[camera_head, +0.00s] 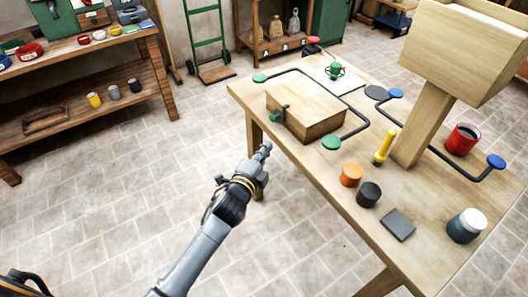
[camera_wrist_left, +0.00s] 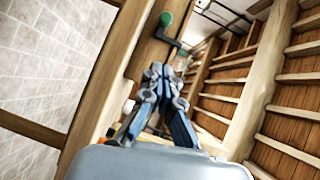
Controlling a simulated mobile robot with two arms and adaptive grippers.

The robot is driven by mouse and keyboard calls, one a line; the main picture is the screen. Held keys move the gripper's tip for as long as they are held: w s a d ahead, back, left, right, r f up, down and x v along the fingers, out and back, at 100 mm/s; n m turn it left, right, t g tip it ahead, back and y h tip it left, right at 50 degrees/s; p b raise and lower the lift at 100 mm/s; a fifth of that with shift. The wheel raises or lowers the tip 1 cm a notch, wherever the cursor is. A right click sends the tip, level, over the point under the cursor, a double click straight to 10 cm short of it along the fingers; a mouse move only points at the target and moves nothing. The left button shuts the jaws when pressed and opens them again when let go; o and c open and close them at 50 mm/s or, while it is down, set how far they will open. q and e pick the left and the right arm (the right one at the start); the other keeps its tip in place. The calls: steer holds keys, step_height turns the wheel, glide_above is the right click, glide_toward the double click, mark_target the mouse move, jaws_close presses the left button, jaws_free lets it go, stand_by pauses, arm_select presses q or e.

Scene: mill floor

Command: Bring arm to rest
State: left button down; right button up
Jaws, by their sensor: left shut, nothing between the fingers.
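My left gripper (camera_head: 263,152) is shut and empty. In the head view it is over the floor, just off the left edge of the wooden table (camera_head: 345,190), pointing up and to the right. In the left wrist view the shut gripper (camera_wrist_left: 160,72) shows in the middle, with the wooden table edge (camera_wrist_left: 105,75) beside it. My right gripper is not in view.
The table holds a wooden box (camera_head: 305,110), an orange jar (camera_head: 351,174), a black jar (camera_head: 369,194), a yellow-handled tool (camera_head: 384,147), a red mug (camera_head: 462,139) and a tall wooden hopper (camera_head: 465,50). A workbench (camera_head: 80,55) stands at left. The floor (camera_head: 120,210) between is clear.

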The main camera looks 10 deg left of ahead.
arm_select(q)
steer(key=shift+s+a, duration=0.15)
steer(key=shift+s, duration=0.35)
steer(key=s+a+f+n+g+y, duration=0.1)
steer(key=s+a+f+n+g, duration=0.3)
steer(key=f, duration=0.7)
steer(key=s+f+n+g, duration=0.1)
steer(key=s+f, duration=0.6)
steer(key=f, duration=0.4)
steer(key=s+a+f+n+g+y, duration=0.1)
steer(key=s+a+f+n+g, duration=0.3)
steer(key=f, duration=0.8)
steer(key=s+a+f+n+g, duration=0.1)
steer(key=s+f, duration=0.4)
steer(key=s, duration=0.6)
steer(key=s+a+f+n+g, duration=0.1)
steer(key=s+f+n+g, duration=0.2)
steer(key=s, duration=0.9)
steer(key=s+a+f+n+g+y, duration=0.1)
steer(key=s+f+n+g, duration=0.1)
steer(key=s+f, duration=0.6)
steer(key=s+n, duration=0.1)
steer(key=s, duration=0.3)
steer(key=shift+s+a+f+g, duration=0.15)
steer(key=shift+a+f+g, duration=0.15)
steer(key=shift+a, duration=0.05)
